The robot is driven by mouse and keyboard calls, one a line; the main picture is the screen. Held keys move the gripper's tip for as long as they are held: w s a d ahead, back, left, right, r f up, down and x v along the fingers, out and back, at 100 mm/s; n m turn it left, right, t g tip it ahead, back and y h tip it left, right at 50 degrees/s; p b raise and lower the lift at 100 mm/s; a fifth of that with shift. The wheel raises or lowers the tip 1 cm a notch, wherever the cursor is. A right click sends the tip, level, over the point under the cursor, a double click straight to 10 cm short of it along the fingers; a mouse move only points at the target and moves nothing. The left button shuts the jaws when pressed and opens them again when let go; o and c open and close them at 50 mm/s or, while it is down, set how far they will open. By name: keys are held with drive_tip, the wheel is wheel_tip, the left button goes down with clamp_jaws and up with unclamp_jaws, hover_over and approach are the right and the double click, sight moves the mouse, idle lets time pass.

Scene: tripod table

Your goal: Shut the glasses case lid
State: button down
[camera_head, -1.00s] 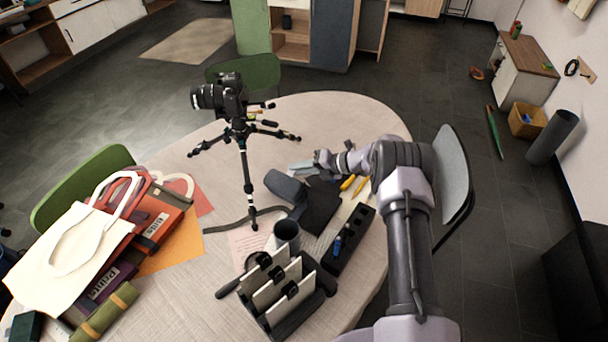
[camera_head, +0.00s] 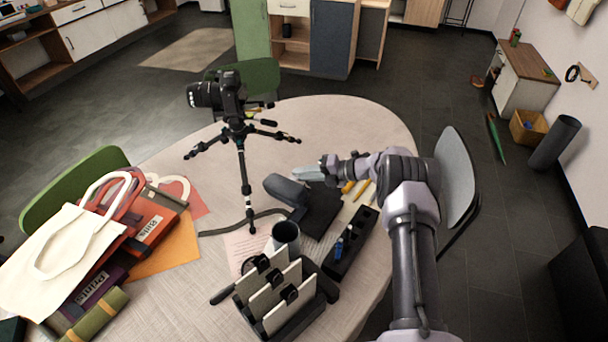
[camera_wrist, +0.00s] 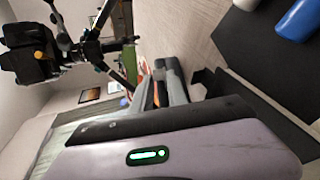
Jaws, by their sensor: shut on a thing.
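The glasses case (camera_head: 285,189) seems to be the dark grey rounded thing on the table beside a black flat piece (camera_head: 322,210). I cannot tell clearly how far its lid stands open. My gripper (camera_head: 300,173) reaches in from the right, low over the table, with its fingertips right at the case's far edge. In the wrist view my fingers (camera_wrist: 165,84) stand slightly apart, with a grey-brown thing (camera_wrist: 168,67) at their tips, which looks like the case lid. The contact itself is partly hidden.
A camera on a black tripod (camera_head: 241,165) stands left of the case. A dark cup (camera_head: 286,236), a file rack (camera_head: 280,295) and a black organizer (camera_head: 350,245) stand in front. Yellow pencils (camera_head: 360,187) lie by my arm. The far table top is clear.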

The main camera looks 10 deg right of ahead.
drive_tip(key=c, duration=1.4)
unclamp_jaws()
drive_tip(key=shift+o, duration=0.2)
drive_tip(key=p+v, duration=0.4)
drive_tip(key=v, duration=1.3)
drive_tip(key=shift+d, duration=0.2)
